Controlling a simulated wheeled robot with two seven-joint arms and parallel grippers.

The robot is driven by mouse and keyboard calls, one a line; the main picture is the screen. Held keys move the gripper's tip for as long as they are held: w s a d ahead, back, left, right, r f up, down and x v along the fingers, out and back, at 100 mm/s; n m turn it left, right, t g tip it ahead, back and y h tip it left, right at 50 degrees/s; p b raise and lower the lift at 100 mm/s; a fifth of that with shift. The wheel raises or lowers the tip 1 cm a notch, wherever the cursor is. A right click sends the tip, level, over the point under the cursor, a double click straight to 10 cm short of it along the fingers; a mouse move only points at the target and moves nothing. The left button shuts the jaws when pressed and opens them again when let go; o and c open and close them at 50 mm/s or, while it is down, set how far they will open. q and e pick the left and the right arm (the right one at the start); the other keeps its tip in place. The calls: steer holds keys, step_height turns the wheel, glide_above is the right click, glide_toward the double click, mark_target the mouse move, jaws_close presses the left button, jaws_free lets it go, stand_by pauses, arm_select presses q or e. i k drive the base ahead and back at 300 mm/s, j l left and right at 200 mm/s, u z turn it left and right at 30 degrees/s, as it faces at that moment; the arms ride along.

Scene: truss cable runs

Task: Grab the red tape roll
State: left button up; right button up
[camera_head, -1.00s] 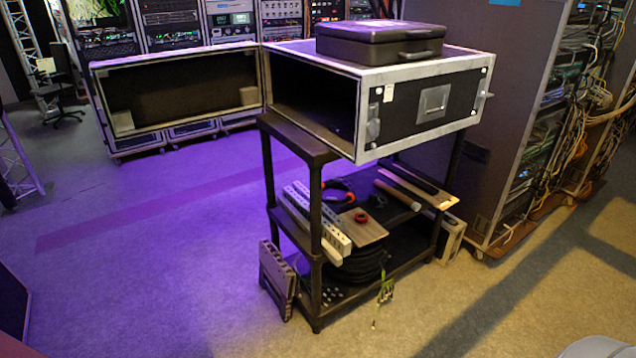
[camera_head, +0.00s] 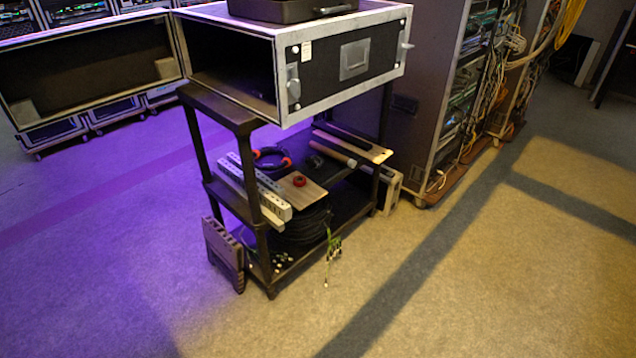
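The red tape roll (camera_head: 299,181) is a small red ring. It lies on a brown board (camera_head: 303,196) on the middle shelf of a black cart (camera_head: 258,262), near the shelf's front edge. The open case on the cart's top stands above it. Neither of my grippers shows in the view.
A black case (camera_head: 345,62) with an open front sits on the cart's top. White power strips (camera_head: 262,193), red-and-black headphones (camera_head: 271,160) and a brown tube (camera_head: 333,152) share the middle shelf. Coiled black cable (camera_head: 300,226) lies below. The floor in front is clear.

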mark_target(302, 184)
steer(key=i+l+u, duration=0.1)
steer(key=u, duration=0.3)
steer(key=i+l+u, duration=0.1)
steer(key=u, duration=0.3)
steer(key=i+l+u, duration=0.1)
steer(key=l, duration=0.35)
steer(key=i+l+u, duration=0.15)
steer(key=l, duration=0.3)
steer(key=i+l+u, duration=0.1)
steer(key=l, duration=0.4)
steer(key=i+l+u, duration=0.1)
steer(key=l, duration=0.4)
steer(key=i+l+u, duration=0.15)
steer(key=l, duration=0.35)
steer(key=i+l, duration=0.1)
steer(key=l, duration=0.35)
steer(key=i+l, duration=0.1)
steer(key=l, duration=0.35)
steer(key=i+l, duration=0.1)
steer(key=l, duration=0.35)
